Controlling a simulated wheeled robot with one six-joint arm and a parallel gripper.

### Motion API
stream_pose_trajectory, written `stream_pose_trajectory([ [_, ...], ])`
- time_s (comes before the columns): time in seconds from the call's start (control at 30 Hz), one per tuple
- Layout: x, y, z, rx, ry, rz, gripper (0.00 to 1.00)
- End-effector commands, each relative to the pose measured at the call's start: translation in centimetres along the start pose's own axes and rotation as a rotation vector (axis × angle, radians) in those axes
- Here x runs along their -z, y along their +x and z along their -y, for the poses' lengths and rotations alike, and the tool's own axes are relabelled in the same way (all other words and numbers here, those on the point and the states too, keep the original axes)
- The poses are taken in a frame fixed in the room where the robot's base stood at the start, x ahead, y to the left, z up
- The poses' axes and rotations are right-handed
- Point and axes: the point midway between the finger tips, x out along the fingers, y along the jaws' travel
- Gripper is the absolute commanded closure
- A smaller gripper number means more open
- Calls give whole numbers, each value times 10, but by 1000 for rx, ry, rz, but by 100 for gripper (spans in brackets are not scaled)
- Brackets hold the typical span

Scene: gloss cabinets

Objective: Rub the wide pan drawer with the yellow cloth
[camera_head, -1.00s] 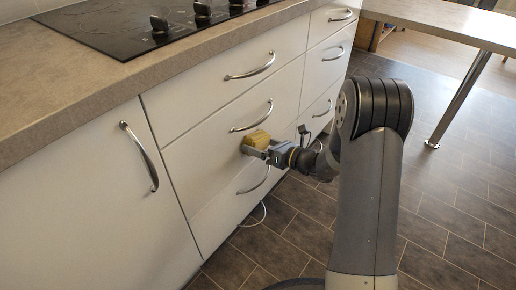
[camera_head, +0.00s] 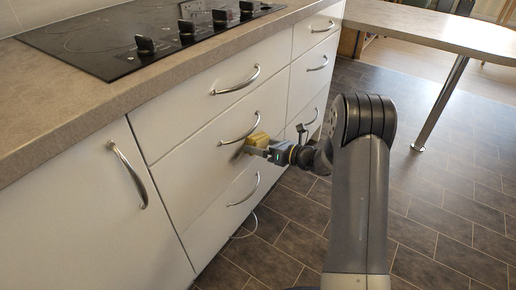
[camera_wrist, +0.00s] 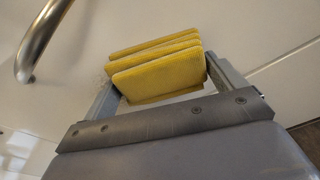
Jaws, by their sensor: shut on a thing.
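The yellow cloth (camera_head: 257,141) is a folded pad. My gripper (camera_head: 260,148) is shut on it, and the wrist view shows the cloth (camera_wrist: 158,68) between the two fingers. The cloth is at the white front of the middle wide drawer (camera_head: 195,158), just below the right part of that drawer's curved handle (camera_head: 240,129). It looks close to or against the front; actual contact is hard to tell. In the wrist view the handle (camera_wrist: 38,42) is at the upper left, apart from the cloth.
Another wide drawer is above, with a handle (camera_head: 237,81), and one below, with a handle (camera_head: 245,190). A door handle (camera_head: 128,175) is at the left. A black hob (camera_head: 100,50) is set in the worktop (camera_head: 95,108). A table leg (camera_head: 440,103) stands at the right.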

Motion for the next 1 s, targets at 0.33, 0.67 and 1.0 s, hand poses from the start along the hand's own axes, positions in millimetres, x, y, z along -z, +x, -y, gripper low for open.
stream_pose_trajectory([
  [0.33, 3, 4, -10, -3, -1, 0, 31],
  [0.67, 14, 4, -35, -4, -2, 0, 31],
  [1.0, 21, 4, -51, -4, -1, -1, 31],
])
